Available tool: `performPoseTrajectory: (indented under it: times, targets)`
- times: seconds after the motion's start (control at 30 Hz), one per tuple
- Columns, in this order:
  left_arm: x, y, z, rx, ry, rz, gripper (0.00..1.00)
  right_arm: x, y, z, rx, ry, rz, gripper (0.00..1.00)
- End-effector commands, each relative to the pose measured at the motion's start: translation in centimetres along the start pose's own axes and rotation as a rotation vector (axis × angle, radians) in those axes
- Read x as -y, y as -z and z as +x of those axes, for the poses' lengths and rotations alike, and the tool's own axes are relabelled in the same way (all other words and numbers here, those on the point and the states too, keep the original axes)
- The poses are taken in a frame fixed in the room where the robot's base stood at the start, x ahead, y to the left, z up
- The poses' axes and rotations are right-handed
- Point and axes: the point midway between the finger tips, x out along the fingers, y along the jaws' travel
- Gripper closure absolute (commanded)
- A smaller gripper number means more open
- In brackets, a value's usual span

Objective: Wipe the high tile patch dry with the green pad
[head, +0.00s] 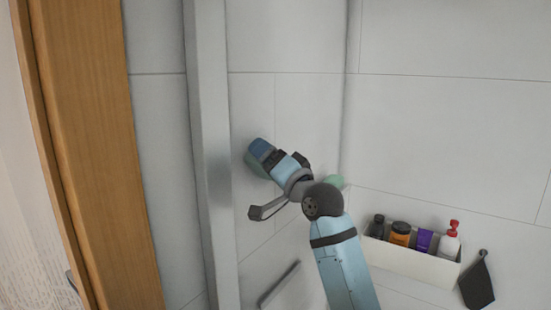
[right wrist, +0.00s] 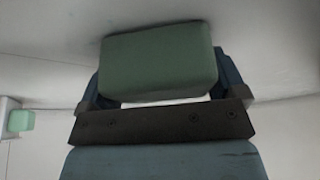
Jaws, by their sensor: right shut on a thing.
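My right gripper (head: 262,156) is shut on the green pad (head: 255,168) and holds it up at the light grey tiled wall. In the right wrist view the pad (right wrist: 160,62) sits between the two blue fingers, its far edge at or very near the wall surface; I cannot tell if it touches. In the head view the gripper hides most of the pad. No wet mark stands out on the wall tiles (head: 252,105), so the patch's outline cannot be made out. My left gripper is not in view.
A pale green object (head: 335,182) shows behind my right wrist. A white caddy (head: 410,262) with several bottles and jars hangs at the lower right, beside a dark hanging cloth (head: 478,284). A grey vertical post (head: 208,150) stands left of the gripper; a bar (head: 280,284) is below.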

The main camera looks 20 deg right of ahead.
Motion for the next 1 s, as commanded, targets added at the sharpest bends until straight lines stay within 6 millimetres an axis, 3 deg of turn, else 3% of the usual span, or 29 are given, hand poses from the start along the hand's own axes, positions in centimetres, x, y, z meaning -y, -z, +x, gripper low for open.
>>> performPoseTrajectory:
  times: [0.43,1.0]
  targets:
    - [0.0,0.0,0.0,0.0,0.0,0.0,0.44,1.5,1.2,0.3,0.001,0.001,0.0,0.29]
    - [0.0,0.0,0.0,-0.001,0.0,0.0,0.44,-1.1,3.5,1.3,0.001,0.0,0.0,0.29]
